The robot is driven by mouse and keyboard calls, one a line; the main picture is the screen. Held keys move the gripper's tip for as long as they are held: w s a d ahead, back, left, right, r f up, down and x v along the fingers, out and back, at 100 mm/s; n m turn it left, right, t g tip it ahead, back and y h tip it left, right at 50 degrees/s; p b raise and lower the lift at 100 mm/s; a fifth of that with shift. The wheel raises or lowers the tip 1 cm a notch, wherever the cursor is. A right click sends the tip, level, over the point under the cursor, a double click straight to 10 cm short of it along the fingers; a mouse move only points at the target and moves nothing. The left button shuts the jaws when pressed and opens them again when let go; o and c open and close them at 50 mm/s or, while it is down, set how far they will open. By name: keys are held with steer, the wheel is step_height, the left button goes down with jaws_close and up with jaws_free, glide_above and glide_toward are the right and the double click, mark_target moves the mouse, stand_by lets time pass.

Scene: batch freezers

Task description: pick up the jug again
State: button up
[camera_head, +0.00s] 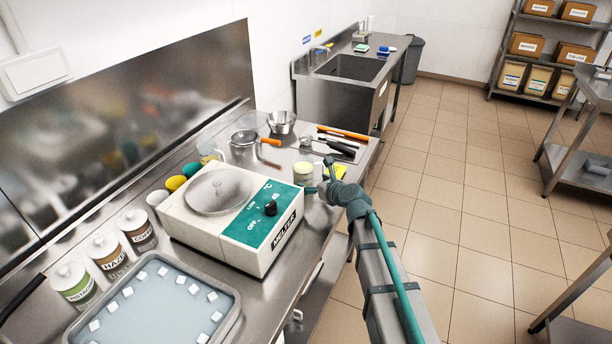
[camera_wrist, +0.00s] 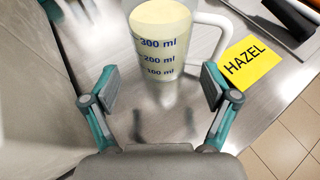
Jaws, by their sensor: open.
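The jug (camera_wrist: 160,45) stands upright on the steel counter in the wrist view. It is clear, with blue marks up to 300 ml, a white handle (camera_wrist: 210,35) on its right and pale yellow contents. My gripper (camera_wrist: 158,88) is open, its two fingers low on either side of the view, with the jug ahead between them and not gripped. In the head view the jug (camera_head: 303,173) is small, beside the right end of the melter, and my gripper (camera_head: 325,178) is just right of it. Whether a finger touches the jug I cannot tell.
A yellow HAZEL card (camera_wrist: 250,62) lies right of the jug. The white melter (camera_head: 232,215) stands close on the left. Tools with dark and orange handles (camera_head: 342,142) lie behind the jug. A tray of ice water (camera_head: 155,305) is at the near end.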

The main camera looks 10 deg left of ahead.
mark_target(309, 179)
steer(key=p+x, duration=0.2)
steer(key=x, duration=0.4)
steer(key=shift+w, duration=0.3)
steer(key=shift+w+a+f, duration=0.25)
steer(key=shift+a, duration=0.1)
steer(key=c, duration=1.3)
